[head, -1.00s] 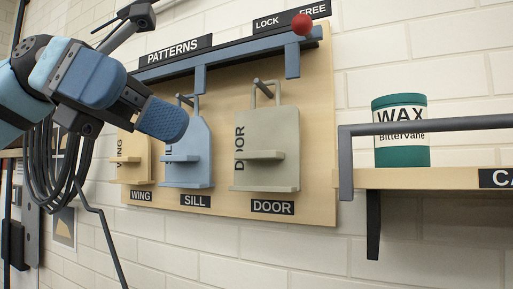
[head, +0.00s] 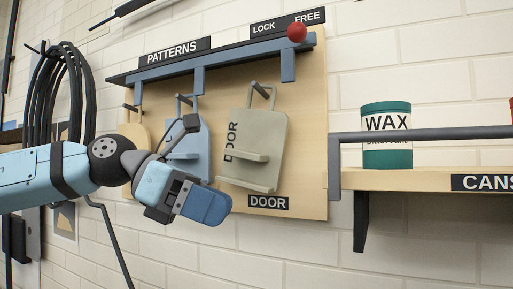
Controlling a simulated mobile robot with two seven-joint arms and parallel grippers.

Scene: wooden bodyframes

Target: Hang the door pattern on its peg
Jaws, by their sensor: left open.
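The grey-green door pattern (head: 254,140) is on the wooden board above the DOOR label (head: 268,202). Its wire loop is at the door peg (head: 260,88), and it hangs tilted, with its lower end swung to the left. A small ledge sticks out from its front. My left gripper (head: 212,207) is open, just left of and below the door pattern's lower edge, with no object seen in it. Whether it touches the pattern cannot be told. My right gripper is not in view.
The blue sill pattern (head: 189,145) hangs to the left, partly behind my left arm; the wing pattern (head: 134,132) is mostly hidden. A blue bar with a red knob (head: 297,32) runs above the pegs. A shelf with a rail (head: 430,134) and a wax can (head: 387,155) stands right.

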